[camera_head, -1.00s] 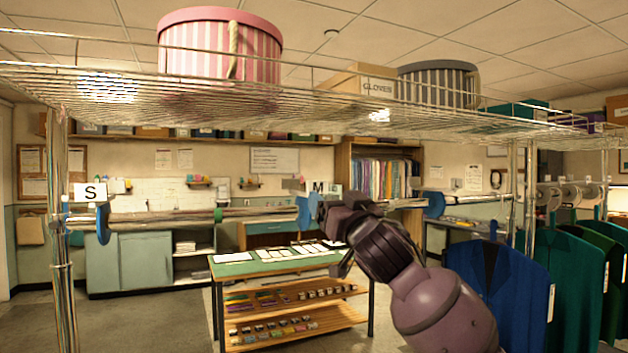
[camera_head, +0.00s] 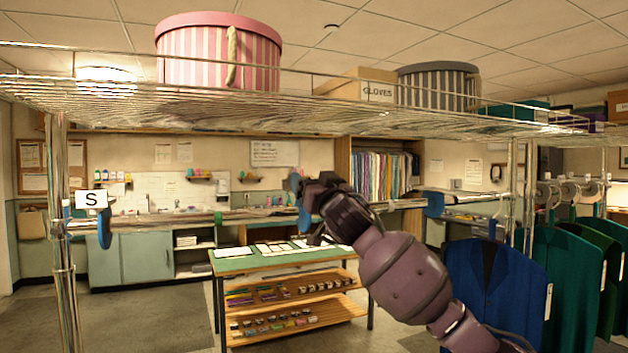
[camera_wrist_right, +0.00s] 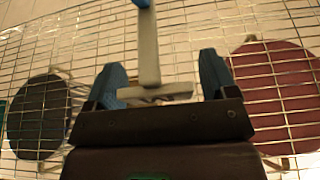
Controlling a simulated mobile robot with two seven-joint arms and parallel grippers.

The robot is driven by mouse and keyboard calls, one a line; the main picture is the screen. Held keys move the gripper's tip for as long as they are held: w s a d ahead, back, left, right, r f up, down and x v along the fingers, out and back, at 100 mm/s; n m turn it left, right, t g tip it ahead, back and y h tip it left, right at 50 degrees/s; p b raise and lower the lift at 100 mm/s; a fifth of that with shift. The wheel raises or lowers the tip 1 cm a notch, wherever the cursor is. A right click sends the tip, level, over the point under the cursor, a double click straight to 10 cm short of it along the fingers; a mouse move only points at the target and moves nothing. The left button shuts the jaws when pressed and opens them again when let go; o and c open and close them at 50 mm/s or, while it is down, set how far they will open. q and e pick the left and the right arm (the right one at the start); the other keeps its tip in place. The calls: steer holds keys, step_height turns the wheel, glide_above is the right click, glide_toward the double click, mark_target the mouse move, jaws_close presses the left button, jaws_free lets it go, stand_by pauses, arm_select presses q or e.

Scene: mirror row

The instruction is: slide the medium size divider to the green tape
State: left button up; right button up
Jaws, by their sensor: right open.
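The medium divider, a blue piece (camera_head: 304,217), hangs on the horizontal rail (camera_head: 255,213) near the middle of the head view. Its M label is hidden behind my right gripper (camera_head: 306,188), which is at the divider. In the right wrist view my gripper (camera_wrist_right: 162,82) is open, with its blue fingertips on either side of a light grey T-shaped piece (camera_wrist_right: 149,50), seemingly part of the divider. I cannot tell whether the fingers touch it. My left gripper is not in view.
A wire shelf (camera_head: 300,118) runs above the rail, bearing a pink striped box (camera_head: 218,55), a gloves box (camera_head: 360,85) and a grey striped box (camera_head: 438,88). The S divider label (camera_head: 91,199) is at the far left. Blue jackets (camera_head: 497,285) hang at right.

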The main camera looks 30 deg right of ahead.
steer(key=c, duration=1.3)
steer(key=w+a+b, duration=0.2)
steer(key=w+a, duration=0.1)
steer(key=a, duration=1.6)
steer(key=shift+w+a, duration=0.2)
steer(key=shift+a, duration=0.2)
steer(key=o, duration=1.3)
